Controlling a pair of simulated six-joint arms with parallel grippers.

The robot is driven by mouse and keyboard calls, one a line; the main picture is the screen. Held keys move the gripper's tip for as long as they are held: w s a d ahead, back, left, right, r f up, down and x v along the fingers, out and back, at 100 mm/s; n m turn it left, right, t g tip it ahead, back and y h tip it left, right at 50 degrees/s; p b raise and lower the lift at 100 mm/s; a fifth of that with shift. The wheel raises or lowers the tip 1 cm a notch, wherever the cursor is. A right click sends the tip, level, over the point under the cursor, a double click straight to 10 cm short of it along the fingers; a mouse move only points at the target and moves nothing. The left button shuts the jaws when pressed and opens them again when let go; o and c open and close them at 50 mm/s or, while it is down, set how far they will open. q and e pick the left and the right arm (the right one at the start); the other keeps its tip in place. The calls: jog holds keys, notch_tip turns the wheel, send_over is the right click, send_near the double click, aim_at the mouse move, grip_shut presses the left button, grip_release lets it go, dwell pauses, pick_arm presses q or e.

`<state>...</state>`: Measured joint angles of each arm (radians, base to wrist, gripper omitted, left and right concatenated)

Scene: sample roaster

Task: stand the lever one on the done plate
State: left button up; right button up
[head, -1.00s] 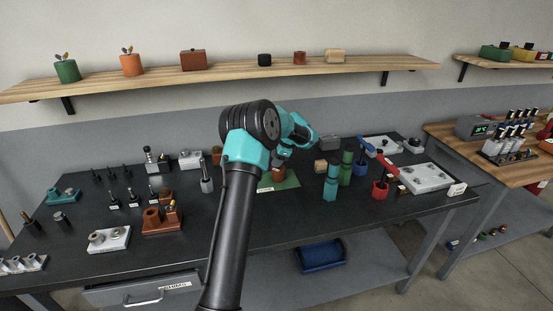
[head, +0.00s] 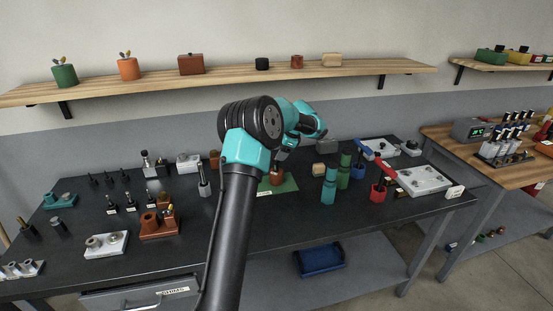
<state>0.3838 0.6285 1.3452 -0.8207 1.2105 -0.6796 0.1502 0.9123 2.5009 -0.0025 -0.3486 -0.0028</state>
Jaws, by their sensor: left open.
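A green plate (head: 289,187) with a small label on its front edge lies mid-table; its label is too small to read. A small brown object (head: 277,179) with a dark upper part stands upright on it; I cannot tell whether it has a lever. My left gripper (head: 282,157) is open and empty, just above the brown object and pointing down. My left arm hides part of the table left of the plate. My right gripper is not in view.
Teal (head: 329,187) and green (head: 344,171) cylinders and a tan block (head: 319,169) stand right of the plate. A pale plate (head: 428,180) lies at the right end. A brown holder (head: 158,225) and several dark pieces stand on the left. The table's front middle is mostly clear.

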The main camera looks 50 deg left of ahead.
pick_arm(q)
jog(key=v, duration=0.5)
jog(key=shift+r, duration=0.2)
